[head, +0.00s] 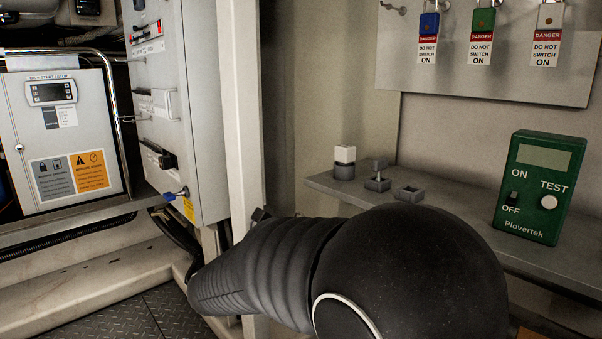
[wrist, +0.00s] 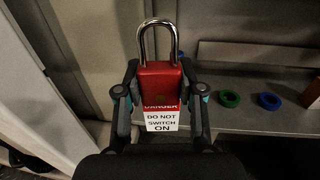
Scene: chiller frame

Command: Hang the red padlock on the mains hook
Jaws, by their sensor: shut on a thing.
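The red padlock (wrist: 160,80) is upright between the fingers of my gripper (wrist: 159,90) in the wrist view. The fingers are shut on the sides of its body. Its silver shackle (wrist: 158,42) points up and looks closed. A white "DO NOT SWITCH ON" tag (wrist: 160,121) hangs below the body. In the head view my dark arm hides the gripper and the padlock. The tall grey electrical cabinet (head: 183,90) stands at the left with a black handle (head: 158,155) on its side. I cannot make out which part is the mains hook.
Blue (head: 429,25), green (head: 483,21) and white (head: 550,17) padlocks hang on a board at the right, beside an empty hook (head: 393,8). A shelf (head: 325,182) below holds a green tester (head: 541,188) and small grey blocks. Blue and green rings show in the wrist view.

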